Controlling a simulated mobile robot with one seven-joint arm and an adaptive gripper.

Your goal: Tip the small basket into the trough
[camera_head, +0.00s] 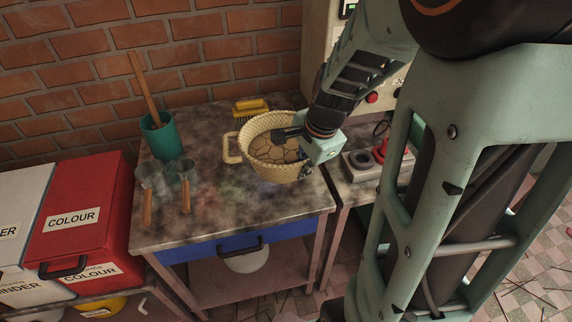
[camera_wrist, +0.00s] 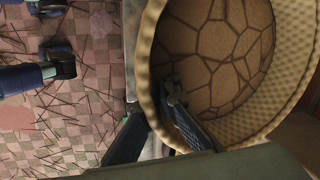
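The small basket (camera_head: 246,140) is woven and cream-coloured, with a loop handle at its left. It stands upright on the stained bench top (camera_head: 215,215). A brown, cracked-looking filling (camera_head: 275,158) covers its inside; it also shows in the wrist view (camera_wrist: 215,50). My gripper (camera_head: 298,151) is at the basket's right side, fingers apart. In the wrist view (camera_wrist: 153,100), one finger is inside the basket and the other outside, with the wall (camera_wrist: 148,60) between them. Firm contact with the wall cannot be made out. I cannot pick out the trough.
A yellow brush (camera_head: 250,108) lies behind the basket. Red and white bins stand far left.

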